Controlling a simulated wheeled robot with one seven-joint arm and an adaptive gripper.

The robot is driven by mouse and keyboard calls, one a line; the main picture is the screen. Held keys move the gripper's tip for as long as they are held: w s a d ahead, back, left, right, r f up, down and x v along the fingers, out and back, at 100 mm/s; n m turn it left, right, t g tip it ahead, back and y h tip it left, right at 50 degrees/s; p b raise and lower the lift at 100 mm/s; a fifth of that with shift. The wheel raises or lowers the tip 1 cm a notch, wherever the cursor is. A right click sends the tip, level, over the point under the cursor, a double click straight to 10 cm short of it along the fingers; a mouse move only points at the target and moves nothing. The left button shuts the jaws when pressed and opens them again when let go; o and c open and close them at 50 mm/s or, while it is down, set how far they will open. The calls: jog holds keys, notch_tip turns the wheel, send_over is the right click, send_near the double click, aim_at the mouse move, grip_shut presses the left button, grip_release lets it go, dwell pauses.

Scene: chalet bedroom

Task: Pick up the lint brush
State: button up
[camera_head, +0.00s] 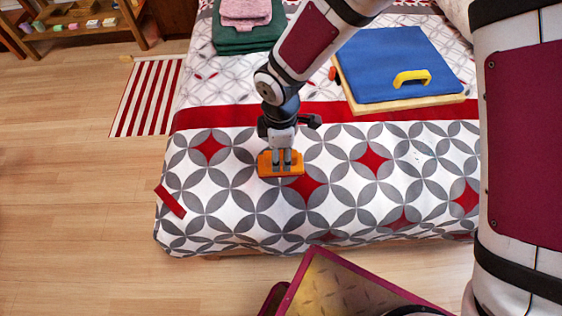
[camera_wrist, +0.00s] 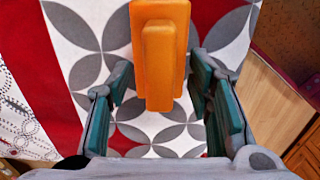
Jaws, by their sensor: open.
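The lint brush (camera_head: 268,169) is an orange block with a narrower raised grip. It lies on the patterned bedspread near the front of the bed. In the wrist view the brush (camera_wrist: 160,12) is upper centre, with its raised grip pointing toward the camera. My gripper (camera_head: 282,160) hangs right over it from above. In the wrist view my gripper (camera_wrist: 162,80) is open, with dark green finger pads on the left and right of the brush. Bedspread shows between each pad and the brush, so neither seems to touch it.
A blue pad (camera_head: 380,60) on a wooden board, with a yellow handle-shaped item (camera_head: 412,77), lies behind to the right. Folded green and pink cloths (camera_head: 245,40) lie at the back. A red strip (camera_head: 170,201) lies at the bed's left edge. Bedspread around the brush is clear.

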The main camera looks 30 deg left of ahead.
notch_tip(320, 180, down, 2)
jog(key=shift+f, duration=0.2)
grip_shut()
jog(key=shift+r, duration=0.2)
